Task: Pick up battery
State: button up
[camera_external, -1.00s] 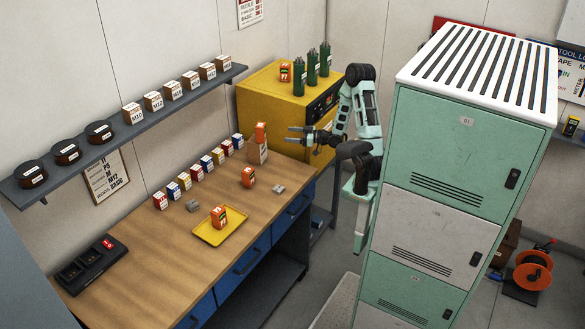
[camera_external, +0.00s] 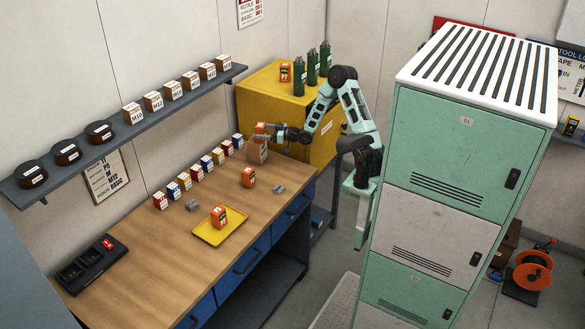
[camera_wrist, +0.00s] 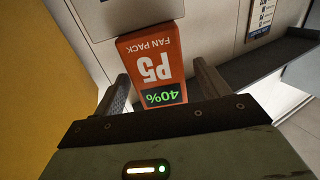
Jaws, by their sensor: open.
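An orange battery marked P5 FAN PACK (camera_wrist: 146,62), with a green 40% display, shows upside down in the wrist view. It lies between the two fingers of my gripper (camera_wrist: 160,85), which are open with a gap on each side. In the external view my gripper (camera_external: 268,132) is at this orange battery (camera_external: 260,128), on top of a brown block (camera_external: 257,155) at the back of the bench; the fingers partly hide it. Other orange batteries stand on the bench (camera_external: 248,177), in the yellow tray (camera_external: 219,217) and on the yellow cabinet (camera_external: 285,72).
A row of small coloured boxes (camera_external: 196,173) lines the wall side of the wooden bench (camera_external: 150,255). A black charger (camera_external: 85,265) sits at its near left. Green bottles (camera_external: 312,66) stand on the yellow cabinet (camera_external: 262,105). A wall shelf (camera_external: 120,142) runs above the bench.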

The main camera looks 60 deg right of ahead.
aim_at(257, 130)
jog(key=x, duration=0.3)
jog(key=shift+w, duration=0.15)
jog(key=c, duration=1.4)
jog(key=shift+r, duration=0.1)
